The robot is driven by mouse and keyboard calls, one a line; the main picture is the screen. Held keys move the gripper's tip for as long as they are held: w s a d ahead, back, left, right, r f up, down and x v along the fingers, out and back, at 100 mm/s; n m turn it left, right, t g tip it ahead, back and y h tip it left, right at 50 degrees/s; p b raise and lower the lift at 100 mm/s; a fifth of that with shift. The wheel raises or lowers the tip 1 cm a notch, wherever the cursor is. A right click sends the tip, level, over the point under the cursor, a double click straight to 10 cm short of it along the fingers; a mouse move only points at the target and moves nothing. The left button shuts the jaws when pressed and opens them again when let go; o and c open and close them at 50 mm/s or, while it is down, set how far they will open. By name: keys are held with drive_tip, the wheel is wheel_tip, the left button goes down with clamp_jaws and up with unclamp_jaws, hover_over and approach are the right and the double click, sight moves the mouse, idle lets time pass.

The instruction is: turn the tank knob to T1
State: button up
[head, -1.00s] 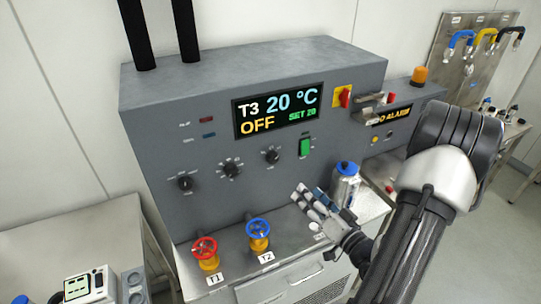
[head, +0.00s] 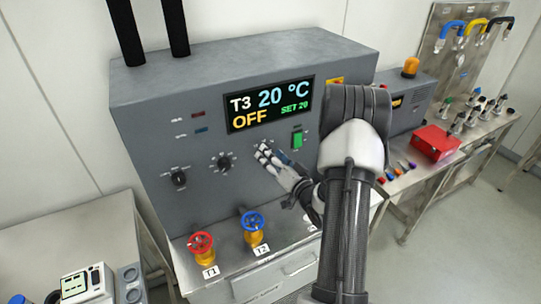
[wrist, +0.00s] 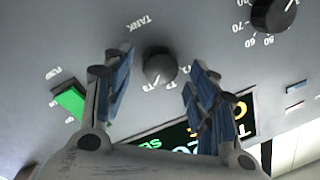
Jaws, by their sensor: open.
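The tank knob (wrist: 160,68) is a round black knob on the grey panel, under the label TANK in the wrist view, with small T marks beside it. Its pointer direction is hard to read. My gripper (wrist: 157,64) is open, with one blue-padded finger on each side of the knob; I see no contact. In the head view my gripper (head: 266,156) is in front of the panel and hides the knob. The display (head: 270,104) reads T3, 20 °C, OFF, SET 20.
A green switch (head: 297,139) is close to the right of my gripper. Two dials, one black knob (head: 179,178) and one scaled dial (head: 224,162), are to the left. Red T1 valve (head: 201,243) and blue T2 valve (head: 252,223) stand below. A red box (head: 434,143) sits on the right bench.

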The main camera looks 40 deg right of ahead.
drive_tip(key=shift+w, duration=0.4)
drive_tip(key=shift+c, duration=0.2)
drive_tip(key=c, duration=1)
drive_tip(key=shift+n+b, duration=0.4)
drive_tip(key=shift+b, duration=0.1)
drive_tip(key=shift+w+a+r+n+g+h+b, duration=0.1)
drive_tip(key=shift+n+g+h+b, duration=0.15)
drive_tip(key=shift+n+b, duration=3.05)
drive_tip(key=shift+s+a+n+g+h+b, duration=0.1)
drive_tip(key=shift+n+g+h+b, duration=0.15)
drive_tip(key=shift+n+b, duration=3.1)
drive_tip(key=shift+w+a+r+n+g+h+b, duration=0.1)
drive_tip(key=shift+n+g+h+b, duration=0.15)
drive_tip(key=shift+n+b, duration=3.05)
drive_tip(key=shift+m+b, duration=0.85)
drive_tip(key=shift+b, duration=0.25)
